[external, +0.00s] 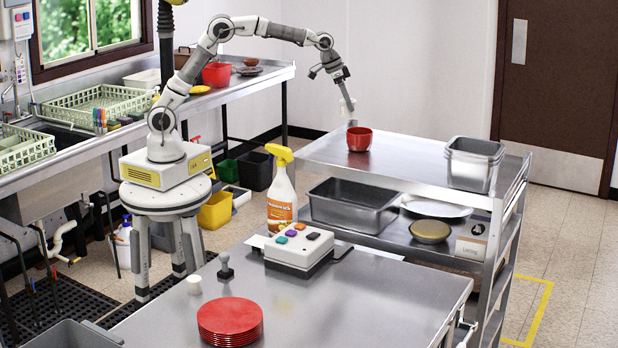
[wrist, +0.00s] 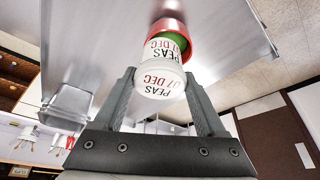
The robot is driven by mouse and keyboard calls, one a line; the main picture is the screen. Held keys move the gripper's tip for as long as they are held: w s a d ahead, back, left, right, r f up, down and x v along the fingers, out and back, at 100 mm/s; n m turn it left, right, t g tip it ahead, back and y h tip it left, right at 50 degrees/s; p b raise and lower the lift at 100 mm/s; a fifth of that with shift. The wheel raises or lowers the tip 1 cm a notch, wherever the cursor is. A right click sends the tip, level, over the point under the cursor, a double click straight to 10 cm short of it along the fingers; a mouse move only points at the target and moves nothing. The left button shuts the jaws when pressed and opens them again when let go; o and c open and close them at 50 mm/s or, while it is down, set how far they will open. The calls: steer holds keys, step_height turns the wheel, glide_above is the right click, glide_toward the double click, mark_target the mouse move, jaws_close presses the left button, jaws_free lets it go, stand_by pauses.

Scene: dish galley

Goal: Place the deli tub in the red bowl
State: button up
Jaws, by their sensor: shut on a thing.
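In the external view the tub (external: 348,107) hangs from my gripper (external: 345,98), slightly tilted.
Stacked grey bins (external: 474,163) stand at the right of the cart top (external: 420,165); the space between them and the bowl is clear. A spray bottle (external: 282,195) and red plates (external: 230,320) are on the front table. Another red container (external: 217,74) is on the back counter.

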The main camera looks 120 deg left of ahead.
mark_target(349, 113)
steer(key=shift+a+f, duration=0.45)
steer(key=shift+f, duration=0.05)
step_height(349, 113, down, 4)
steer(key=shift+r+p, duration=0.25)
steer(key=shift+p, duration=0.1)
steer(key=shift+f, duration=0.1)
steer(key=shift+f+b, duration=0.5)
steer(key=o, duration=1.4)
steer(key=shift+r+p, duration=0.45)
steer(key=shift+r, duration=0.1)
steer(key=b+v, duration=0.1)
steer(key=v, duration=1.1)
steer(key=shift+s, duration=0.15)
steer(key=shift+d, duration=0.1)
